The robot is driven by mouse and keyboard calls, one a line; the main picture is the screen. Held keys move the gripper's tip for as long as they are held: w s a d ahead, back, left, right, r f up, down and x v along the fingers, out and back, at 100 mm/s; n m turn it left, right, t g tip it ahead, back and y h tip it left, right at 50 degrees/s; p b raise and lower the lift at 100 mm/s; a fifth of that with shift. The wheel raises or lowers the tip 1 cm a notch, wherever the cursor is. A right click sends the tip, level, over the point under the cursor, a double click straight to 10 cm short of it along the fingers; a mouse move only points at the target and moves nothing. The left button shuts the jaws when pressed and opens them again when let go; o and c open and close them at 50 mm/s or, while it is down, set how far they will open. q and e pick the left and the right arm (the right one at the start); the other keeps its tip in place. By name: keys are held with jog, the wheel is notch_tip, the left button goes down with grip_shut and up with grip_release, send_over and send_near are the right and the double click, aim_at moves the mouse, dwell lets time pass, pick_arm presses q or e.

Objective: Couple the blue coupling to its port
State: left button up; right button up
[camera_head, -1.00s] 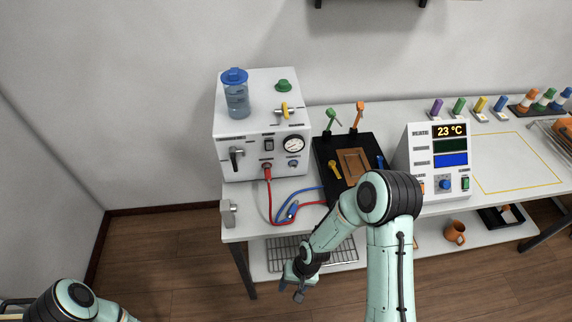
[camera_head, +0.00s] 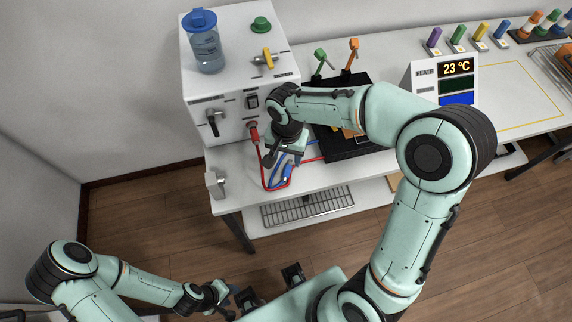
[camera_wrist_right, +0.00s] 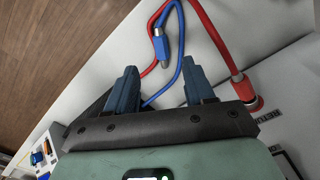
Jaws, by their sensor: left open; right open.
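The blue coupling (camera_head: 287,173) is on the end of a blue hose and lies loose at the front of the white bench. In the right wrist view the blue coupling (camera_wrist_right: 160,46) shows beyond the fingertips, roughly between them, with a gap. My right gripper (camera_head: 274,160) is open and empty above the bench, close to the coupling; its two blue fingers (camera_wrist_right: 162,78) stand apart in the wrist view. The blue port on the machine's front is hidden behind my right arm. My left gripper (camera_head: 226,303) is open and empty, low in front of the bench.
The white machine (camera_head: 215,95) carries a blue-lidded bottle (camera_head: 205,45). A red hose plug (camera_head: 253,134) is seated in its front, and the red hose (camera_wrist_right: 212,35) loops around the coupling. A black tray (camera_head: 350,150) lies right of the machine. A grey block (camera_head: 215,184) stands at the bench's left edge.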

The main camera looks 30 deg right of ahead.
aim_at(286, 172)
pick_arm(q)
jog(key=shift+s+f+b, duration=0.15)
jog(key=shift+f+b, duration=0.15)
jog(key=shift+f, duration=0.15)
pick_arm(e)
notch_tip(286, 172, down, 9)
jog(key=shift+r, duration=0.1)
grip_shut()
jog(key=c, duration=0.8)
grip_release()
grip_shut()
pick_arm(q)
jog(key=shift+w+r+p, duration=0.3)
jog(key=shift+r+p, duration=0.1)
jog(key=shift+r, duration=0.1)
jog(key=shift+w+r+p, duration=0.25)
jog(key=shift+r+p, duration=0.15)
jog(key=shift+r, duration=0.05)
pick_arm(e)
jog(key=shift+r, duration=1.75)
